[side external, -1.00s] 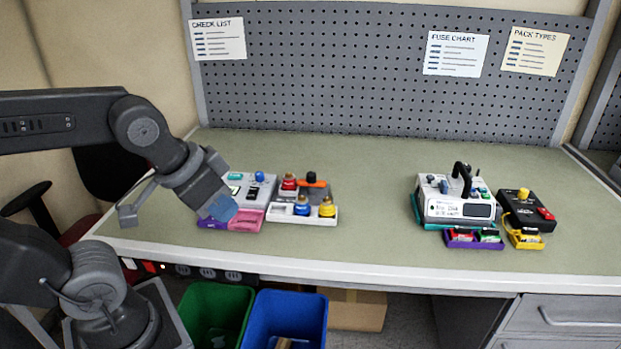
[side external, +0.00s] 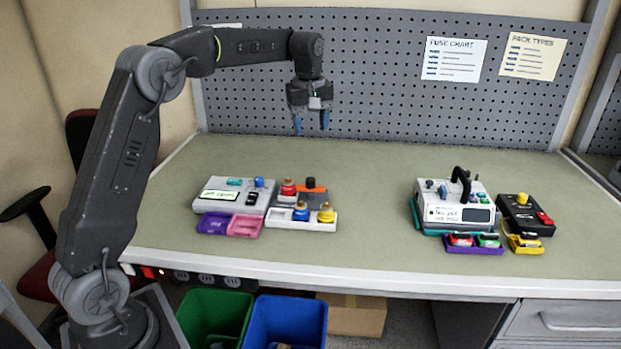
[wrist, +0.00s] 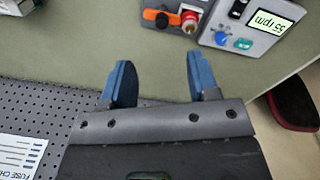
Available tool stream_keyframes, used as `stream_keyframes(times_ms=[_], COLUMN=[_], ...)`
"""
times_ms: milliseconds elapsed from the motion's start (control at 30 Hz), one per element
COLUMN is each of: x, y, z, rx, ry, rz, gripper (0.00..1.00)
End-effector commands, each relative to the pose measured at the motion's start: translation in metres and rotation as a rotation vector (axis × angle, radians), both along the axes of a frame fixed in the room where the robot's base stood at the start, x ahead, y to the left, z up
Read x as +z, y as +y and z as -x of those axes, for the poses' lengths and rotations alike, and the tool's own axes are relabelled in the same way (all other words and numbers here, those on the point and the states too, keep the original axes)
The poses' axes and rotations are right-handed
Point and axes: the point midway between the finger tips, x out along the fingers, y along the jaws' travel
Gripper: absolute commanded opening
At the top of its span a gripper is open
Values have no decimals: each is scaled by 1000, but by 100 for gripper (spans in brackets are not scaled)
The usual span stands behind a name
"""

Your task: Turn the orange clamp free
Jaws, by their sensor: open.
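A red knob (side external: 288,187) stands just left of the clamp, with blue (side external: 301,210) and yellow (side external: 326,212) knobs in front. The pump with a green display (side external: 221,195) is at left. A second pump (side external: 456,208) stands right. Bench between the groups is clear. Pegboard (side external: 400,80) rises behind.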

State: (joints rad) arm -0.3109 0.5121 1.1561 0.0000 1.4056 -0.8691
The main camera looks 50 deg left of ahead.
Motion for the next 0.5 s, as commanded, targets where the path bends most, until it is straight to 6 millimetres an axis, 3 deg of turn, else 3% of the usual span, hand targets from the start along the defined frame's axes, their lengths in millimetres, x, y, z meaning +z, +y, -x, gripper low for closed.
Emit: stream_keyframes(times_ms=[33, 200, 500], x=[-12, -34, -59], y=[12, 34, 40], z=[-10, -27, -30], rx=[50, 166, 198], ry=[20, 54, 66], rz=[9, 24, 28], gripper=[55, 55, 55])
